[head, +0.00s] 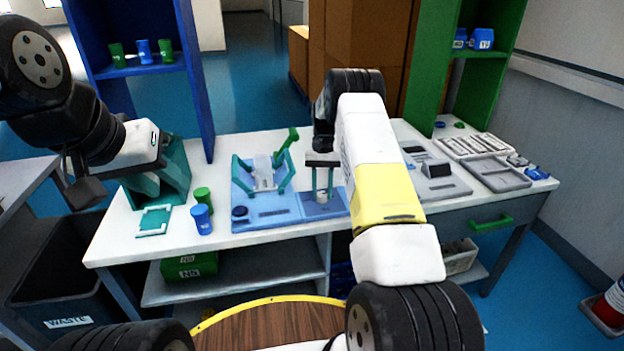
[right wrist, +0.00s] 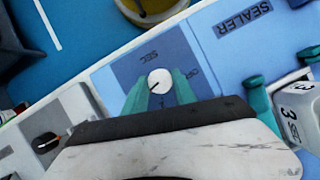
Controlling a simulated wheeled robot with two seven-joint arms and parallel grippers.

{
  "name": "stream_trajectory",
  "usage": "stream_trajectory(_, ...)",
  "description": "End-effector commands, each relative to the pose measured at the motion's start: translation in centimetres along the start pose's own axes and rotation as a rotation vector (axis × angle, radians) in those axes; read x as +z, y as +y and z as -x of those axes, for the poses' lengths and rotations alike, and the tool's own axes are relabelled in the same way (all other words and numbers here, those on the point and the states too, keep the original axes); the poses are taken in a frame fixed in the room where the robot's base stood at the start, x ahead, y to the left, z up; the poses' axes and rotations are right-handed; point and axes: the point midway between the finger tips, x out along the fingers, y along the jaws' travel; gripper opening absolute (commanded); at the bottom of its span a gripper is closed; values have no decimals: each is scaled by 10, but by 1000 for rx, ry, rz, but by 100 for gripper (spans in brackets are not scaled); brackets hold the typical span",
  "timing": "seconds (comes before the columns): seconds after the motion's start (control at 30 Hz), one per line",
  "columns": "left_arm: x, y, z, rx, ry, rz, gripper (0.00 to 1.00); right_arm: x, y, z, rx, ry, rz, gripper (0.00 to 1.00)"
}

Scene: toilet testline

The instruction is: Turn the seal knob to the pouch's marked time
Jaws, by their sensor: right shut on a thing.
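The white seal knob (right wrist: 159,82) sits on the blue panel of the sealer (head: 266,211). In the right wrist view, the panel has "SEC" and "OFF" lettering, and the knob has a small dark mark towards the lower left. My right gripper (right wrist: 159,98) is shut on the knob, one teal finger on each side; the head view also shows it (head: 322,180) over the panel. A white item marked "3" (right wrist: 297,108) lies by the sealer's teal clamp; I cannot tell if it is the pouch.
Green (head: 203,196) and blue (head: 200,219) cups and a teal frame (head: 154,220) stand left of the sealer. A grey device (head: 436,180) and trays (head: 496,176) are to the right. A black knob (right wrist: 45,142) shows near the panel in the wrist view.

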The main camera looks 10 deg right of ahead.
Motion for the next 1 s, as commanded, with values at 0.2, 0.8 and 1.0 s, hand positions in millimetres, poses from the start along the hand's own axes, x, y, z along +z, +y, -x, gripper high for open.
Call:
stream_trajectory(0.2,0,0,0,0,0,0,36,0,-1,0,-1,2,1,48)
stream_trajectory(0.8,0,0,0,0,0,0,36,-1,0,33,-1,5,1,55)
stream_trajectory(1.0,0,0,0,0,0,0,36,-2,0,64,-1,3,1,55)
